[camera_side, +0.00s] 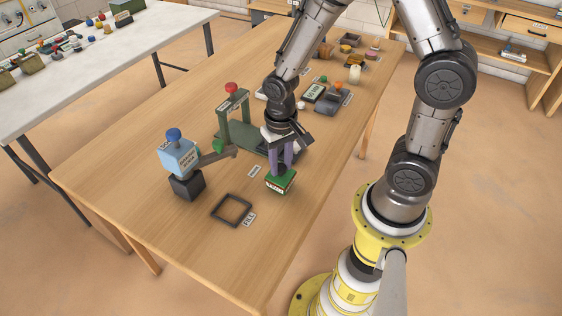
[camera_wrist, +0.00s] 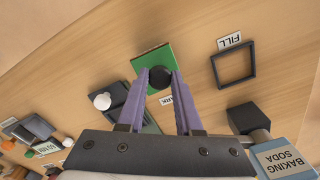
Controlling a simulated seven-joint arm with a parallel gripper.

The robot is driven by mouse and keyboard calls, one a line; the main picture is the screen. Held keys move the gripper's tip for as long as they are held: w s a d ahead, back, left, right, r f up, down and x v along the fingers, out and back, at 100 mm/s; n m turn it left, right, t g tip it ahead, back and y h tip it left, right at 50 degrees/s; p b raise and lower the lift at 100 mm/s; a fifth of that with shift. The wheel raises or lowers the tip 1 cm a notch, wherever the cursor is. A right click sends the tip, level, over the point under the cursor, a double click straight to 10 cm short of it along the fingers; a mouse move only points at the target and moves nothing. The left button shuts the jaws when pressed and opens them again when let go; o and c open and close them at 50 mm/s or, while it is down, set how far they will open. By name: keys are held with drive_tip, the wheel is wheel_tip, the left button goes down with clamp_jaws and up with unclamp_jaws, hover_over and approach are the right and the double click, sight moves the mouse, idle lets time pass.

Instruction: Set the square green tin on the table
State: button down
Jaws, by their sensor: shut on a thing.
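The square green tin (camera_side: 280,183) is under my gripper (camera_side: 283,166) near the table's right edge in the side view. In the wrist view the tin (camera_wrist: 152,58) has a dark round knob on its top. The purple fingers of my gripper (camera_wrist: 160,76) are shut on this knob from both sides. The tin looks upright. It is at or just above the wooden table (camera_side: 205,248); I cannot tell whether it touches.
A dark square frame (camera_side: 231,210) labelled FILL lies on the table nearby. A light blue baking soda box (camera_side: 178,157) sits on a dark block. A green stand with a red knob (camera_side: 232,88) is behind my gripper. Several small items crowd the far end. The near table corner is clear.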

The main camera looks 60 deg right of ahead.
drive_tip(key=shift+f, duration=0.1)
drive_tip(key=c, duration=0.5)
unclamp_jaws()
wheel_tip(320, 180, up, 14)
drive_tip(key=s+r+n+t, duration=0.5)
drive_tip(key=s+r+n, duration=0.1)
drive_tip(key=s, duration=0.5)
drive_tip(key=shift+r+t, duration=0.3)
drive_tip(key=shift+r, duration=0.3)
